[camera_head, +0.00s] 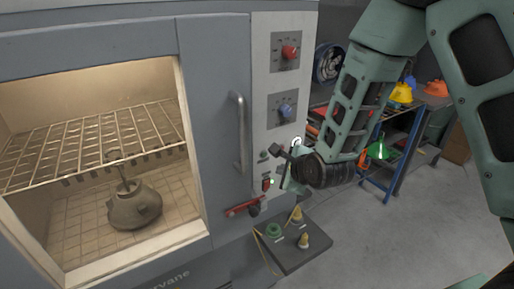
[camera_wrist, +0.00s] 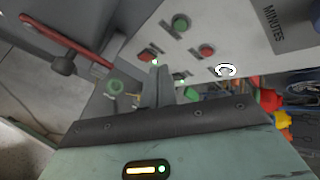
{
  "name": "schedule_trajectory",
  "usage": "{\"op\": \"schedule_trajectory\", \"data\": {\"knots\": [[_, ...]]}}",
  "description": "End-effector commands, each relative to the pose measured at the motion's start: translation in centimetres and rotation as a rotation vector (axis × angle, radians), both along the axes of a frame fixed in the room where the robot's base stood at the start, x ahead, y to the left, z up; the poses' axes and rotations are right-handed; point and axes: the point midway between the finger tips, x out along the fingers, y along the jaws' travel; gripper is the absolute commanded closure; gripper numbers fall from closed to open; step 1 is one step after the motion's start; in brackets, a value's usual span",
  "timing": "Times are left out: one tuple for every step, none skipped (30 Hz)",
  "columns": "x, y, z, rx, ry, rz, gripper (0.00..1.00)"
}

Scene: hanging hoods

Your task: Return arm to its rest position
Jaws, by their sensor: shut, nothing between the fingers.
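My arm reaches in from the upper right of the head view. My gripper (camera_head: 287,160) is beside the lower part of the oven's control panel (camera_head: 276,139). In the wrist view the fingers of my gripper (camera_wrist: 160,80) are together, with nothing held between them. They point toward the panel's lower buttons, including a red button (camera_wrist: 206,51) and a green button (camera_wrist: 180,24). I cannot tell whether the fingertips touch the panel.
The grey oven (camera_head: 215,85) stands at left with a pot (camera_head: 134,207) inside, below a wire rack. A red lever (camera_head: 245,206) and a small dark stand (camera_head: 290,256) are low, near my gripper. A blue-framed workbench (camera_head: 400,150) stands behind my arm. Floor at right is clear.

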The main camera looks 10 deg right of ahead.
Motion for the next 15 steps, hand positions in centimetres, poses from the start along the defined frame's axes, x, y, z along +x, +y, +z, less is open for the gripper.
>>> {"op": "schedule_trajectory", "data": {"knots": [[-0.2, 0.4, 0.2, -0.018, 0.006, 0.024, 1.00], [-0.5, 0.8, 0.4, -0.039, 0.013, 0.050, 1.00], [-1.0, 1.4, 0.7, -0.076, 0.025, 0.097, 1.00], [-1.6, 1.9, 0.9, -0.111, 0.037, 0.142, 1.00], [-2.2, 2.6, 1.2, -0.153, 0.050, 0.196, 1.00], [-3.2, 3.6, 1.7, -0.217, 0.068, 0.284, 1.00], [-4.1, 4.3, 2.1, -0.269, 0.081, 0.357, 1.00], [-5.2, 5.0, 2.4, -0.325, 0.095, 0.435, 1.00], [-6.6, 6.0, 2.9, -0.399, 0.111, 0.547, 1.00], [-7.8, 6.6, 3.3, -0.454, 0.120, 0.633, 1.00], [-8.9, 7.1, 3.6, -0.508, 0.129, 0.718, 1.00], [-10.6, 7.8, 4.1, -0.580, 0.136, 0.837, 1.00], [-11.9, 8.2, 4.4, -0.631, 0.141, 0.927, 1.00], [-13.1, 8.5, 4.8, -0.682, 0.144, 1.018, 1.00], [-14.9, 8.9, 5.3, -0.749, 0.143, 1.142, 1.00]]}}
